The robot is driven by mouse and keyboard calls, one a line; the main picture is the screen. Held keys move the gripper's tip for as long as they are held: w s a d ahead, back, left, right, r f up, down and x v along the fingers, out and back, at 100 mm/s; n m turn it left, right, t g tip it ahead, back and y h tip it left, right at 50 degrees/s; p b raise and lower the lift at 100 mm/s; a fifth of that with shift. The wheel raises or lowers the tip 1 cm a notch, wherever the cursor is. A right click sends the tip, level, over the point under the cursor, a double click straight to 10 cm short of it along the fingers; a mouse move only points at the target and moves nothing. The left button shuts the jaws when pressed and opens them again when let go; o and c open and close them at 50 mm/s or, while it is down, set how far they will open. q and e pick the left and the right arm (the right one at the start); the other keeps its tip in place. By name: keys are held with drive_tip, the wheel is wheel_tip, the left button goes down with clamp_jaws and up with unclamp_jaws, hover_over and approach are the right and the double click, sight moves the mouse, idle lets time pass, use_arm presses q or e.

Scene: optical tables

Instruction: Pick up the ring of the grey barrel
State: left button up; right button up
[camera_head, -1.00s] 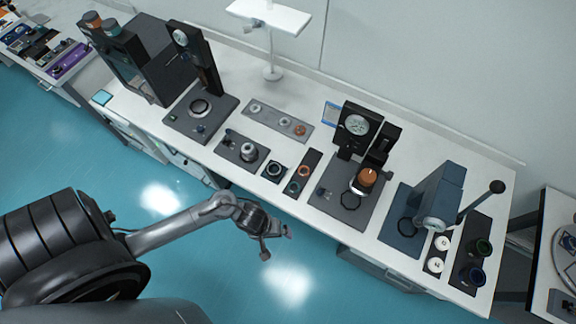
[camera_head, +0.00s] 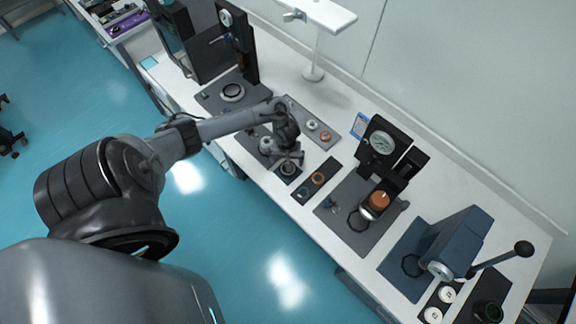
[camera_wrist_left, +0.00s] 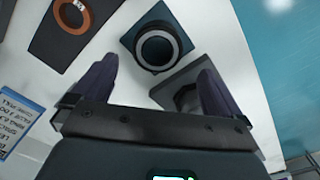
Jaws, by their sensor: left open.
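My left gripper (camera_head: 290,158) is open and empty above the bench, over the small dark square pad. In the left wrist view its two dark fingers (camera_wrist_left: 155,70) are spread apart. A dark round ring-shaped part with a grey rim (camera_wrist_left: 157,48) sits on that pad, just beyond the fingertips and apart from them. In the head view this part (camera_head: 288,169) shows just below the gripper. A grey plate (camera_wrist_left: 180,92) lies partly behind the right finger. The silver-grey barrel (camera_head: 266,145) on its plate is partly hidden by my arm. I cannot tell which ring belongs to it.
A dark strip with an orange ring (camera_wrist_left: 72,16) lies beside the pad. A press with a dial (camera_head: 382,143) and an orange-topped part (camera_head: 379,200) stand to the right. A blue lever press (camera_head: 450,240) is farther right. A shelf on a post (camera_head: 318,15) stands behind.

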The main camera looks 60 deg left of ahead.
use_arm(q)
drive_tip(key=shift+w+d+f+b, duration=0.1)
drive_tip(key=shift+f+b, duration=0.25)
drive_tip(key=shift+f, duration=1.1)
drive_tip(key=shift+w+d+f+b, duration=0.1)
drive_tip(key=shift+f+b, duration=0.2)
drive_tip(key=shift+f, duration=1.15)
drive_tip(key=shift+c, duration=0.2)
drive_tip(key=c, duration=1)
